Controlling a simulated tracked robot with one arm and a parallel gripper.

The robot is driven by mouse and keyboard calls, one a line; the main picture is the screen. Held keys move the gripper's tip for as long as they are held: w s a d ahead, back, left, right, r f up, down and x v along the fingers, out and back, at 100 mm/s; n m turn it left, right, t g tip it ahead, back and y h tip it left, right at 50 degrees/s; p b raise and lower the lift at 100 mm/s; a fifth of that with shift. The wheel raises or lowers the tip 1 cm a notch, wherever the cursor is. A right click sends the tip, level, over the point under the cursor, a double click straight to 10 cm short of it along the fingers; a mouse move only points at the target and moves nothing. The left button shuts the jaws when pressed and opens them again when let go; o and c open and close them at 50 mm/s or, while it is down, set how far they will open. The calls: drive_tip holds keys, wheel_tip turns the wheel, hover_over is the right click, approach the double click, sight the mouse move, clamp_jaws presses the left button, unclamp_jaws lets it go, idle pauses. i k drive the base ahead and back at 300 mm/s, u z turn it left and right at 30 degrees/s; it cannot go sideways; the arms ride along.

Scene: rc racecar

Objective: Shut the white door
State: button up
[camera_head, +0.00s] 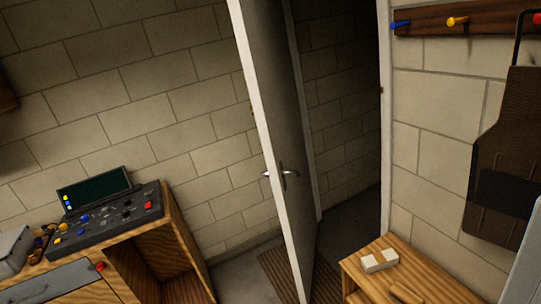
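The white door (287,120) stands open in the middle of the view, seen nearly edge-on. Its pale edge faces me and its broad face is in grey shade. A metal lever handle (290,174) sticks out on both sides of the door at about mid-height. A dark doorway opening shows to the right of the door, with a brick wall and dark floor beyond. The door frame (385,120) stands at the right of the opening. My gripper is not in view, so its state and its distance to the door are hidden.
A wooden desk (180,240) with a black control panel (108,219) stands at left. A wooden cabinet (405,262) with a white block (380,261) stands right of the opening. A slatted mat (275,268) lies by the door. A peg rail (430,20) and dark apron (506,160) hang at right.

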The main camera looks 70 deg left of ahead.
sight(259, 26)
drive_tip(key=u, duration=0.45)
drive_tip(key=k, duration=1.05)
drive_tip(key=u, duration=0.95)
drive_tip(key=i, duration=0.6)
drive_tip(key=u, duration=0.65)
drive_tip(key=i, duration=1.55)
drive_tip(key=z, duration=0.7)
